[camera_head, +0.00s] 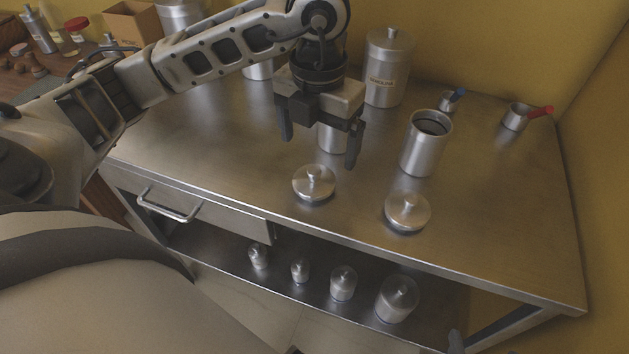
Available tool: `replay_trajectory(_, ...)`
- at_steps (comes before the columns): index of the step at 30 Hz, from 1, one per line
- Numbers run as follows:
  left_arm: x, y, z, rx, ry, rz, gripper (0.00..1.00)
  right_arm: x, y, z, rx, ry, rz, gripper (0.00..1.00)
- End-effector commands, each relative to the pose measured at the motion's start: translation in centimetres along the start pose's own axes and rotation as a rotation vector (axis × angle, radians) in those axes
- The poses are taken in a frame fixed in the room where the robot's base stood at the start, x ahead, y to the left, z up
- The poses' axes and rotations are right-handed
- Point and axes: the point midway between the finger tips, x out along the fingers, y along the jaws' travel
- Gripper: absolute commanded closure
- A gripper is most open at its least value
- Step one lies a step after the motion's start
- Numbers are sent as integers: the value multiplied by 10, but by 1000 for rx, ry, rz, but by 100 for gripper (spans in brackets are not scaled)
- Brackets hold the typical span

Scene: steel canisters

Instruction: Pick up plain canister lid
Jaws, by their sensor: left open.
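Two round steel lids with knobs lie on the steel table (520,200): one lid (313,184) near the middle of the front edge, another lid (408,211) to its right. Neither lid shows a label, so I cannot tell which is the plain canister's. An open canister (427,143) without a visible label stands behind the right lid. My left gripper (319,150) is open and points down, above and behind the middle lid, with no lid between its fingers. A steel canister (332,138) shows partly behind the fingers. My right gripper is not in view.
A tall lidded canister (387,68) with a label stands at the back. Two small cups, one with a blue handle (449,101) and one with a red handle (517,116), stand at the back right. Several small canisters (343,283) stand on the lower shelf. The table's right front is clear.

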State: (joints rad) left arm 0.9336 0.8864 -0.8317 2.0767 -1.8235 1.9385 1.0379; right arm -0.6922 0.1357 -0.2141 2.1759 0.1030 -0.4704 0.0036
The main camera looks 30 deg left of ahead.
Motion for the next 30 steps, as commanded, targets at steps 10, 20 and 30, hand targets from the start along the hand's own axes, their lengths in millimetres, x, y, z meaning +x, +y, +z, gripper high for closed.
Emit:
replay_trajectory(10, 32, 1, -3, 1, 4, 0, 9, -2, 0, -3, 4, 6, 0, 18)
replay_trajectory(20, 74, 3, -9, 2, 2, -2, 9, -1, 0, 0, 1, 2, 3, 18)
replay_trajectory(30, 75, 3, -8, 3, 0, -3, 34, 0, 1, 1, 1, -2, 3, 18)
